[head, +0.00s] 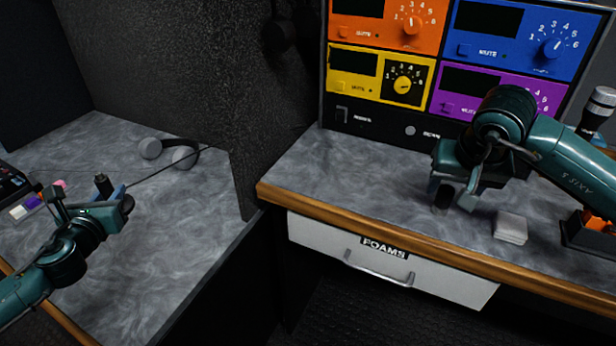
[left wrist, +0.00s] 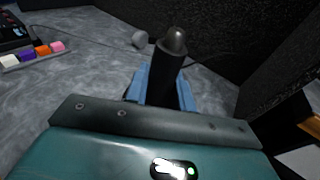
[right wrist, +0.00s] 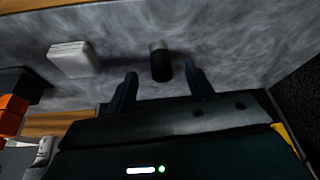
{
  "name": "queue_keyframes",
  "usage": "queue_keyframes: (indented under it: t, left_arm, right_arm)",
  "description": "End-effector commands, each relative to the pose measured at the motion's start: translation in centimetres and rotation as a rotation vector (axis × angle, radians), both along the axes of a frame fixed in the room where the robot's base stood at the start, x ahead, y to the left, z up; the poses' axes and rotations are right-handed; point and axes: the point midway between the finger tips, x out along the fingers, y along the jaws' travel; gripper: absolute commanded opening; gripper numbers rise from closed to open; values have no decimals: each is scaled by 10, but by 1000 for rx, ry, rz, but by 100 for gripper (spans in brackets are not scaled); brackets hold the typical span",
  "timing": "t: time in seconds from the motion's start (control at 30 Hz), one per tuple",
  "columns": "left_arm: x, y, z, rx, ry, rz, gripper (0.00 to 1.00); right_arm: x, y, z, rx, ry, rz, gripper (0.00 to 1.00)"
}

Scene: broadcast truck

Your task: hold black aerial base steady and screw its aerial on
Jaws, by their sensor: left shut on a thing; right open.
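My left gripper (head: 112,194) is shut on a black upright cylinder (left wrist: 166,72), which looks like the black aerial base. Its rounded dark-grey tip rises above the blue fingers in the left wrist view; its lower part is hidden. It also shows in the head view (head: 103,184). My right gripper (head: 455,192) is open and low over the right counter. A short black cylinder with a grey end (right wrist: 160,62) lies ahead of its fingers, between their lines and apart from them, in the right wrist view. I cannot tell whether this is the aerial.
A white square stack (head: 510,227) lies right of my right gripper, near a black tray (head: 585,238) with orange pieces. Coloured panels (head: 440,60) stand behind. Grey headphones (head: 185,158) and coloured blocks (head: 35,202) lie on the left counter. A dark partition separates the counters.

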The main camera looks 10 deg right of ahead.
Motion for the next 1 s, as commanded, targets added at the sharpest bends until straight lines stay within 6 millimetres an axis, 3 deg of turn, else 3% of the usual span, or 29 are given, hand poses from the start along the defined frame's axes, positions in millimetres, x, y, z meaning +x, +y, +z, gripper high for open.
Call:
queue_keyframes:
  t: [0.37, 0.7, 1.0]
  left_arm:
    - [0, 0, 2, 0, -3, 0, 0]
    - [0, 0, 4, 0, -3, 0, 0]
    - [0, 0, 4, 0, -4, 0, 0]
  right_arm:
    - [2, 0, -4, 2, 2, 0, 54]
    - [21, -6, -44, 2, 2, 0, 54]
    - [23, -7, -49, 1, 1, 0, 54]
